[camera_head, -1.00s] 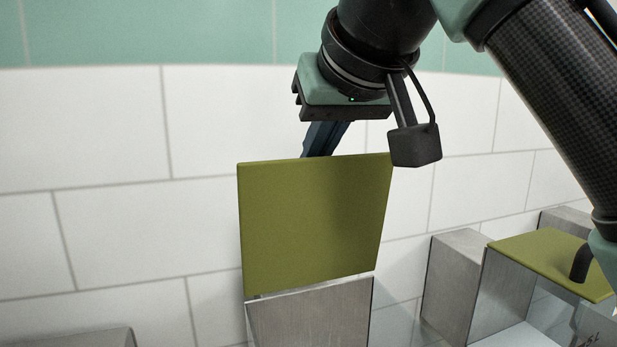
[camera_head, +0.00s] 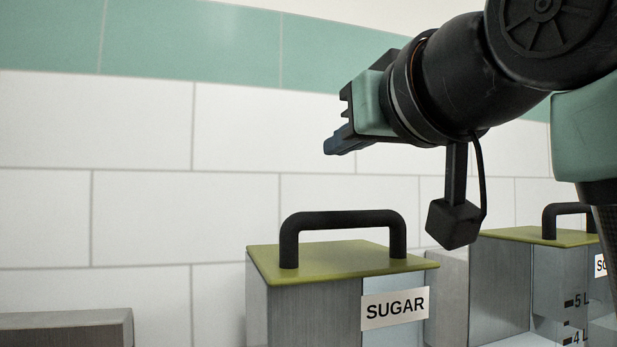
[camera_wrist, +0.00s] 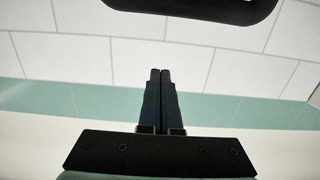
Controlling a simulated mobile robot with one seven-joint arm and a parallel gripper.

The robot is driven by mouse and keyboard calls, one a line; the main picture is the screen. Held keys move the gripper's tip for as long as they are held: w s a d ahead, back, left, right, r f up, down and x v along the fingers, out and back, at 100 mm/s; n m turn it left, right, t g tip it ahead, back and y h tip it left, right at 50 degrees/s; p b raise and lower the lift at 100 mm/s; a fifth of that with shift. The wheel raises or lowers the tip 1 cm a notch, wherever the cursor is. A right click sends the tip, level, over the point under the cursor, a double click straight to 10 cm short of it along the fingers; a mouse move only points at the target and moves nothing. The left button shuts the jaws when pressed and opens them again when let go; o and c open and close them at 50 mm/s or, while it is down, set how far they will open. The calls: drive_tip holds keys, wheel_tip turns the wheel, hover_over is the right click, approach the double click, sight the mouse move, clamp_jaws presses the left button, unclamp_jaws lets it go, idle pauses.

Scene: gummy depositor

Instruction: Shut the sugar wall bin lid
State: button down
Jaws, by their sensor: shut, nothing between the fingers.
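The sugar wall bin (camera_head: 312,315) stands against the tiled wall, with a label reading SUGAR on its front. Its olive-green lid (camera_head: 335,262) lies flat across the top of the bin. A black arched handle (camera_head: 345,219) stands up from the lid. My gripper (camera_head: 338,142) is above the lid and apart from it, pointing left. In the wrist view its two fingers (camera_wrist: 160,95) are side by side, shut with nothing between them. A black bar, which looks like the handle (camera_wrist: 200,8), crosses the top of the wrist view.
A second bin (camera_head: 500,290) with a green lid (camera_head: 540,236) and black handle stands to the right. A grey metal box (camera_head: 70,325) is at the lower left. The wall space left of my gripper is clear.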

sight(367, 266)
drive_tip(key=s+f+t+b, duration=0.1)
drive_tip(key=b, duration=0.1)
drive_tip(key=s+f+t+b, duration=0.1)
drive_tip(key=f+b, duration=0.1)
drive_tip(key=f+t+y+b, duration=0.1)
drive_tip(key=b, duration=0.2)
drive_tip(key=shift+s+d+f, duration=0.15)
drive_tip(key=shift+s+d, duration=0.25)
drive_tip(key=t+b, duration=0.1)
drive_tip(key=s+f+t+b, duration=0.1)
drive_tip(key=shift+d+f+y+b, duration=0.2)
drive_tip(key=shift+f+y+b, duration=0.1)
drive_tip(key=shift+y+b, duration=0.1)
drive_tip(key=shift+s+d+f+b, duration=0.1)
drive_tip(key=shift+s+f+b, duration=0.25)
drive_tip(key=shift+f+b, duration=0.25)
